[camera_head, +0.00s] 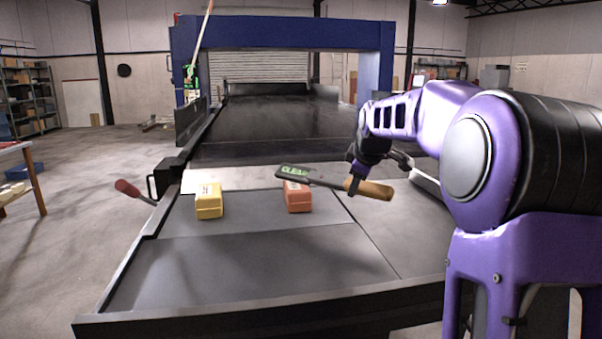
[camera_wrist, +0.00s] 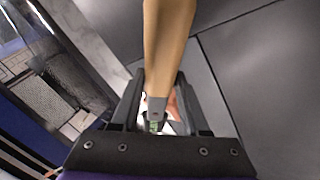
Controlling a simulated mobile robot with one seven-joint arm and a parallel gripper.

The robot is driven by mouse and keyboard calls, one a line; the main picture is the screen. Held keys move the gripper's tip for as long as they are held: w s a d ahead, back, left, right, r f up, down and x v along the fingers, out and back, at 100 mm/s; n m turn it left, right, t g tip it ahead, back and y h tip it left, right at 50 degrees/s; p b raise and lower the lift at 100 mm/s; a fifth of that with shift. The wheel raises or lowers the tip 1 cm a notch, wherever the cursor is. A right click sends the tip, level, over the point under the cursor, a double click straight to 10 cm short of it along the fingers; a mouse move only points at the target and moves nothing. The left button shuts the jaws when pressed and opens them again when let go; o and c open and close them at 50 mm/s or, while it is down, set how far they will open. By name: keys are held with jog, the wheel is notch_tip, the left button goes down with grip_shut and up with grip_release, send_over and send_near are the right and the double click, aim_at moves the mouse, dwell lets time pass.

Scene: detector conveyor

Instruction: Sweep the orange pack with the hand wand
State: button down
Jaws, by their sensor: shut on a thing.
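My gripper (camera_head: 357,176) is shut on the tan handle of the hand wand (camera_head: 372,189), whose dark flat head with a green "CLEAR" display (camera_head: 294,171) extends to the left. In the head view the wand's head overlaps the top of the orange pack (camera_head: 298,200); I cannot tell whether they touch. The orange pack sits on the near conveyor surface. A yellow pack (camera_head: 208,203) sits to its left. In the wrist view the wand's handle (camera_wrist: 168,45) runs between the jaws, and a bit of orange shows beyond them.
The dark conveyor belt (camera_head: 270,118) runs back under a blue portal frame (camera_head: 200,50). A red-tipped lever (camera_head: 128,188) sticks out at the left edge. The near grey plate (camera_head: 240,270) is bare. A table (camera_head: 30,165) stands far left.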

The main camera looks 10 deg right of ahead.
jog(key=shift+r, duration=0.1)
dwell(0.5)
notch_tip(320, 180, up, 3)
jog(key=shift+f+p, duration=0.2)
jog(key=shift+p, duration=0.95)
jog(key=shift+r, duration=1.7)
